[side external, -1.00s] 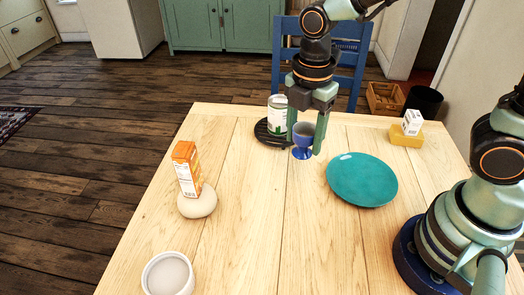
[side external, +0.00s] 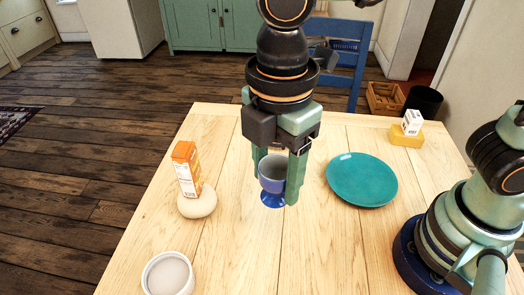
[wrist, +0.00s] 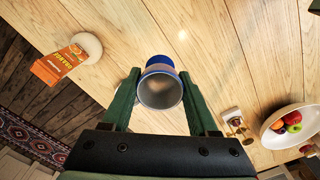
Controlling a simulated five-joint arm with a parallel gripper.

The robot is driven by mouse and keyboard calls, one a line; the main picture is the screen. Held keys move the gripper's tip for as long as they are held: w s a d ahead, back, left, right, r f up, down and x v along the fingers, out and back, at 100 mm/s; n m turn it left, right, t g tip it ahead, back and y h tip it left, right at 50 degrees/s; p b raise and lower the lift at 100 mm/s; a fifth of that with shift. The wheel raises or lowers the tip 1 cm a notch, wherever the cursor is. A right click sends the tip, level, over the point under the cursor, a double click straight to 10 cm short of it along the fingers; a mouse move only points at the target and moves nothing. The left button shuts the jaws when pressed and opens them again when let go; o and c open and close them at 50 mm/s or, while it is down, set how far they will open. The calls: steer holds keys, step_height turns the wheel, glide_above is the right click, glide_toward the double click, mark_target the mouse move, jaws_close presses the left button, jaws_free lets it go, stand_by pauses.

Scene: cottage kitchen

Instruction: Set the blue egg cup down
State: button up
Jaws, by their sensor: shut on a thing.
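The blue egg cup (side external: 271,183) is upright between the fingers of my gripper (side external: 277,188), over the middle of the wooden table (side external: 240,255). My gripper points down and is shut on the cup's sides. The cup also shows in the wrist view (wrist: 160,88), between both green fingers (wrist: 157,98), with its grey inside facing the camera. I cannot tell whether its foot touches the table or hangs just above it.
A teal plate (side external: 362,180) lies to the right. An orange carton (side external: 187,168) sits on a pale rounded stone-like thing (side external: 197,203) to the left. A white bowl (side external: 168,274) stands at front left. The wrist view shows a fruit bowl (wrist: 272,132). Bare wood lies in front of the cup.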

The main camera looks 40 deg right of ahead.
steer(key=s+f, duration=0.1)
steer(key=f, duration=0.5)
steer(key=a+f, duration=0.1)
steer(key=f, duration=0.6)
steer(key=s+a+f, duration=0.1)
steer(key=f, duration=0.6)
steer(key=shift+s+a, duration=0.25)
steer(key=shift+s, duration=0.1)
steer(key=o, duration=1.4)
steer(key=shift+f, duration=0.15)
